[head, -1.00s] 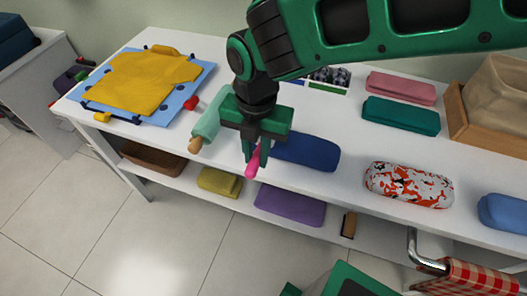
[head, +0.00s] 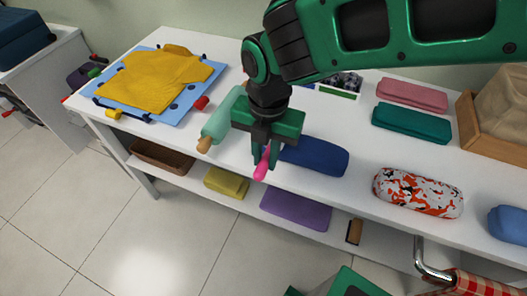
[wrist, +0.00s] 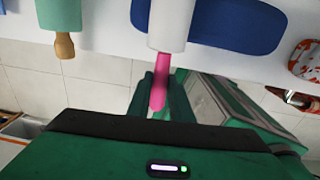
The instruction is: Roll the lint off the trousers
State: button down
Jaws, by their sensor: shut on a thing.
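My gripper (head: 262,160) is shut on the pink handle (head: 262,168) of a lint roller, near the front edge of the white table. In the wrist view the handle (wrist: 160,90) lies between the fingers, and the white roller head (wrist: 169,22) overlaps the dark blue folded cloth. I cannot tell whether it touches the cloth. The blue folded cloth (head: 318,158) lies flat just right of my gripper, and also shows in the wrist view (wrist: 235,22). Its shape does not clearly show trousers. No lint can be made out.
A mint roll with a wooden end (head: 222,118) lies left of my gripper. A yellow garment (head: 155,80) rests on a blue board (head: 190,100). A red-white patterned bundle (head: 418,193) lies right. A lower shelf holds a purple cloth (head: 296,209) and a yellow cloth (head: 226,182).

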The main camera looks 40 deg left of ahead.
jog(key=shift+w+d+f, duration=0.1)
jog(key=shift+w+d, duration=0.15)
jog(key=shift+d, duration=0.6)
jog(key=shift+w+d+r, duration=0.1)
jog(key=shift+w+d, duration=0.1)
jog(key=shift+d, duration=0.65)
jog(key=shift+w+d+f, duration=0.1)
jog(key=shift+w+d, duration=0.15)
jog(key=shift+d, duration=0.6)
jog(key=w+d, duration=0.2)
jog(key=d, duration=0.5)
jog(key=shift+d, duration=0.15)
jog(key=shift+w+d, duration=0.25)
jog(key=shift+d, duration=0.85)
notch_tip(320, 180, up, 8)
